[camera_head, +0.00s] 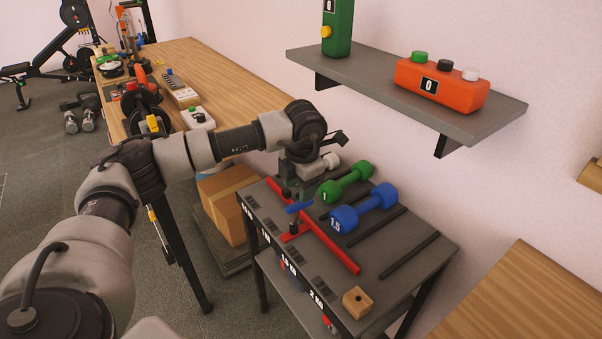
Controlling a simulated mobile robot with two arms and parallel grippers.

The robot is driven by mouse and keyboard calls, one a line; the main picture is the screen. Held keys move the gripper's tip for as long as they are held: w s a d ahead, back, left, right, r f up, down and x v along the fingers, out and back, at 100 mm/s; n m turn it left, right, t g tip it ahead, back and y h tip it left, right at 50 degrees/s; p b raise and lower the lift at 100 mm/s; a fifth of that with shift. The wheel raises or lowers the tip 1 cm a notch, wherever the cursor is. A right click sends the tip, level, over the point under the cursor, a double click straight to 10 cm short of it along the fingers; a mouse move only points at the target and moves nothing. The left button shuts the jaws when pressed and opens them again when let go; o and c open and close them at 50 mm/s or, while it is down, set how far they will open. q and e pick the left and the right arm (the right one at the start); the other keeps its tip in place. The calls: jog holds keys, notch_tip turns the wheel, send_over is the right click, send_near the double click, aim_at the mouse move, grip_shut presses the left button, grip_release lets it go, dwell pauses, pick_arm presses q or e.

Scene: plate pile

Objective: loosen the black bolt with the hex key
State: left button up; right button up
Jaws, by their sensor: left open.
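My left gripper (297,193) points down over the grey rack table (430,250) and is open. It is partly hidden behind its own wrist, and its fingers are small and dark. A small blue piece (299,207), possibly the hex key, shows just below the gripper. I cannot tell whether they touch. Under it a small dark upright part (293,228), possibly the black bolt, stands on a red plate beside a long red bar (330,246). The bar lies slantwise across the rack top. My right gripper is not in view.
A green dumbbell (347,182) and a blue dumbbell (364,209) lie on the rack behind the bar. A small wooden block (357,303) sits at the front corner. A grey wall shelf (480,117) overhangs behind. A cardboard box (222,205) stands left of the rack.

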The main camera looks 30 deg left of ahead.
aim_at(295, 203)
pick_arm(q)
jog(key=f, duration=0.6)
jog(key=shift+w+a+f, duration=0.1)
jog(key=shift+a+f, duration=0.15)
jog(key=shift+f, duration=0.05)
grip_shut()
jog(key=n, duration=0.2)
jog(key=n+p, duration=0.1)
jog(key=n, duration=0.3)
jog(key=shift+w+a+g+p, duration=0.1)
jog(key=shift+a+g+p, duration=0.2)
jog(key=shift+p, duration=0.1)
jog(key=n, duration=0.2)
jog(key=n+p, duration=0.1)
jog(key=n, duration=0.1)
jog(key=n+p, duration=0.1)
jog(key=n, duration=0.1)
jog(key=shift+a, duration=0.35)
jog(key=shift+c, duration=1.8)
grip_release()
jog(key=o, duration=0.4)
jog(key=shift+c, duration=0.2)
